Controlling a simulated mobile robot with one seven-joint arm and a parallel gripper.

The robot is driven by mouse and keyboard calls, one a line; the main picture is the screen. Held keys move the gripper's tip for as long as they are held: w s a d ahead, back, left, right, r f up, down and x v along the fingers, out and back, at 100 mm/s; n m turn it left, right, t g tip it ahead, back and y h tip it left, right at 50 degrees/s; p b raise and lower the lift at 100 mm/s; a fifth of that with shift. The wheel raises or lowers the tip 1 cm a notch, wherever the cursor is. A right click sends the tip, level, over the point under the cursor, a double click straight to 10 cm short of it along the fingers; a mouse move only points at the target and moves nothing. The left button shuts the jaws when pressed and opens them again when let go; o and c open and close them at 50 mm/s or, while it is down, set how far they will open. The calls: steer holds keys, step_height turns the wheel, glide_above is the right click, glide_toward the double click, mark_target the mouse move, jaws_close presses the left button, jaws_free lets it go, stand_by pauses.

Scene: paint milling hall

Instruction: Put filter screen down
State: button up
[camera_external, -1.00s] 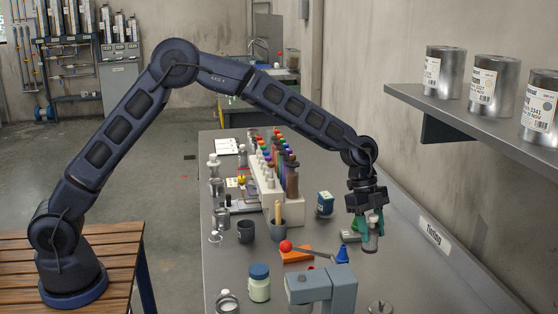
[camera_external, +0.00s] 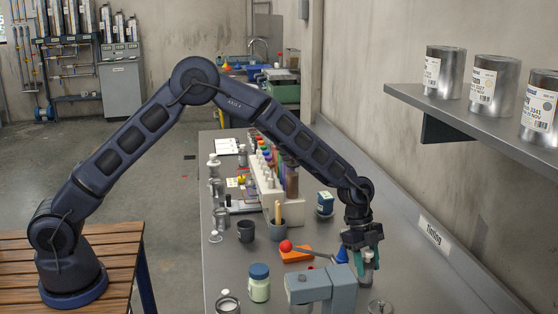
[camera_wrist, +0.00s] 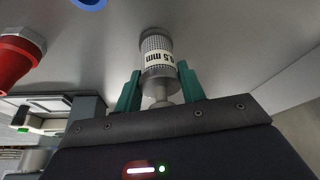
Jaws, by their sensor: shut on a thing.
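The filter screen (camera_wrist: 158,50) is a small grey mesh cylinder with a white label that ends in "5 mm". My gripper (camera_wrist: 158,84) is shut on its narrow end, with a green finger on each side. In the external view my gripper (camera_external: 366,260) points down over the right part of the grey bench (camera_external: 415,285). The screen (camera_external: 368,268) shows partly between the fingers, low over the bench top. I cannot tell whether its lower end touches the bench.
The bench right of my gripper is clear.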

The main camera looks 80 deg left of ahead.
steer(key=shift+f, duration=0.1)
steer(key=o, duration=1.1)
steer(key=v, duration=1.2)
steer(key=s+a+r+n+t+y, duration=0.1)
steer(key=s+a+r+n, duration=0.15)
steer(key=s+r, duration=0.95)
steer(key=s+a+r+n+t+y, duration=0.15)
steer(key=s+r+n, duration=0.25)
steer(key=s+r, duration=0.8)
steer(key=s+a+f+n+y, duration=0.1)
steer(key=s+n, duration=0.3)
steer(key=s, duration=1.2)
steer(key=s+a+f+n, duration=0.3)
steer(key=s+n, duration=0.1)
steer(key=s, duration=1.3)
steer(key=shift+s+a+f+t+y, duration=0.15)
steer(key=shift+s+t+y, duration=0.2)
